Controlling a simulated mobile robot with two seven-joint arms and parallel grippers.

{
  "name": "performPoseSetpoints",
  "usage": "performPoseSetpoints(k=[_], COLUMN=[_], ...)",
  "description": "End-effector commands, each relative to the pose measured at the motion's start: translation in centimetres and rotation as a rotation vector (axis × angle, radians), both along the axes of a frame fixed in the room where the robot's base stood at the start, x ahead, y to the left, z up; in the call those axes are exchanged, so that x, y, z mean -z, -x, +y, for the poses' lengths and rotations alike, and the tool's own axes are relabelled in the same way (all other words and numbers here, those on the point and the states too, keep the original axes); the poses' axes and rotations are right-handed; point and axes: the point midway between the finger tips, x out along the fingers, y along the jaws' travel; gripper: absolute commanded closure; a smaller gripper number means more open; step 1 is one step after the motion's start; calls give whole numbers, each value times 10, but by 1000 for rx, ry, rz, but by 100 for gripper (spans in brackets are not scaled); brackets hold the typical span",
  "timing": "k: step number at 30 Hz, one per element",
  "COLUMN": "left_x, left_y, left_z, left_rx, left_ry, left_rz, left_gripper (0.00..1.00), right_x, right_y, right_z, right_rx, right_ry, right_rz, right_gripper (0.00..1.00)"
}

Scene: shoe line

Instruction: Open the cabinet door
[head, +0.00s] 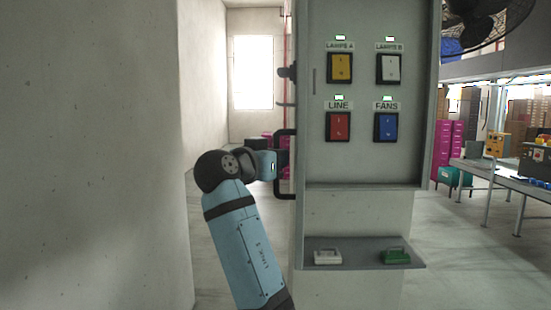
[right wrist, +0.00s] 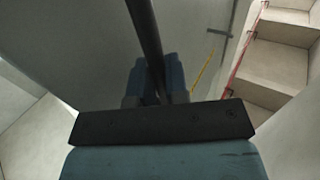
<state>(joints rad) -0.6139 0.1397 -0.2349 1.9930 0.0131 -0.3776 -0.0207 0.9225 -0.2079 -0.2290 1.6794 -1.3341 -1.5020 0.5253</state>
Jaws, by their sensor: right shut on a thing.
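A grey cabinet (head: 362,168) stands in the middle of the head view, its front with the switches facing me. A black bar handle (head: 284,131) sticks out from its left edge. My right gripper (head: 282,161) is at this handle, with its arm coming up from below. In the right wrist view its two blue fingers are shut on the black bar (right wrist: 144,32), with a grey surface (right wrist: 75,45) behind. I cannot tell how far the door stands open. My left gripper is not in view.
The cabinet has yellow (head: 340,68), white (head: 389,68), red (head: 338,126) and blue (head: 386,127) switches. A shelf (head: 350,255) below bears a white (head: 327,257) and a green item (head: 396,256). A concrete wall (head: 90,150) stands left. Tables (head: 500,180) stand at the right.

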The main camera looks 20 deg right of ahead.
Motion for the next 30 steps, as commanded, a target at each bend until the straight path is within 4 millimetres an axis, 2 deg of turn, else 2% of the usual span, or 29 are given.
performPoseSetpoints(k=[3,4,6,7,17,30], left_x=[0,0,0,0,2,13], left_y=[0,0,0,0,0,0], left_z=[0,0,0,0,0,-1], left_rx=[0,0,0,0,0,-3], left_ry=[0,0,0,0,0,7], left_rz=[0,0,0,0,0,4], left_gripper=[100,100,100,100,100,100], right_x=[-2,-2,-2,-1,0,1], right_y=[0,0,0,0,2,34], right_z=[-1,-1,-1,-1,4,57], right_rx=[1,1,1,1,0,0], right_ry=[2,2,2,2,0,0], right_rz=[0,0,0,0,0,0], right_gripper=[100,81,65,62,62,62])
